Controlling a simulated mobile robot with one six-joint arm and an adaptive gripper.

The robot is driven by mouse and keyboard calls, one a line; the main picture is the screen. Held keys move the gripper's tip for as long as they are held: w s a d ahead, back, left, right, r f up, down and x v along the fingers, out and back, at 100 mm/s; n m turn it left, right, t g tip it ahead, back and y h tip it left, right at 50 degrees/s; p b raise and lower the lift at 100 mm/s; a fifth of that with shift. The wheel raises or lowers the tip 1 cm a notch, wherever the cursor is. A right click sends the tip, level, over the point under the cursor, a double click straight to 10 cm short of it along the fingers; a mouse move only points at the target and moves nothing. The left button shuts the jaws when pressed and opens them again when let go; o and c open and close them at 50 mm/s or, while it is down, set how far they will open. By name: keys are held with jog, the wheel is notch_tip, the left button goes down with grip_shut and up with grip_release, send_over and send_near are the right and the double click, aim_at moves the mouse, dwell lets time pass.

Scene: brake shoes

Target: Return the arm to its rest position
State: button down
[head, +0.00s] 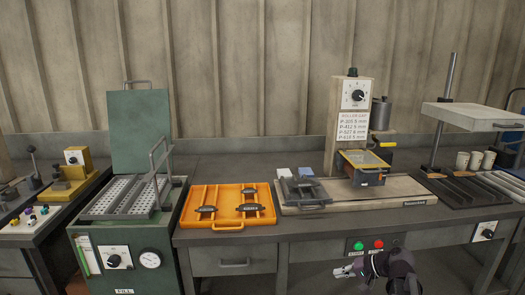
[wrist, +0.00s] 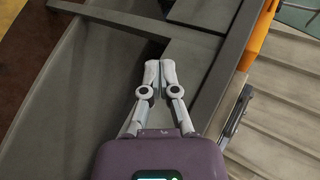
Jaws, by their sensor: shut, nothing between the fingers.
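My gripper (head: 343,271) is low at the front of the workbench in the head view, below the green and red buttons, with its fingers pointing left. In the wrist view my gripper (wrist: 159,66) is shut, its two grey fingertips together with nothing between them. My dark purple arm (head: 392,268) comes in from the bottom right of the head view. The gripper appears apart from the bench, in front of its lower part.
The grey workbench (head: 222,238) runs across the view.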

jog(key=s+a+f+n+g+h, duration=0.5)
jog(key=s+a+f+h, duration=0.25)
jog(key=s+h, duration=0.25)
notch_tip(320, 180, up, 19)
jog(key=p, duration=1.9)
jog(key=shift+w+d+p, duration=0.15)
jog(key=shift+d+p, duration=0.15)
jog(key=shift+p, duration=0.05)
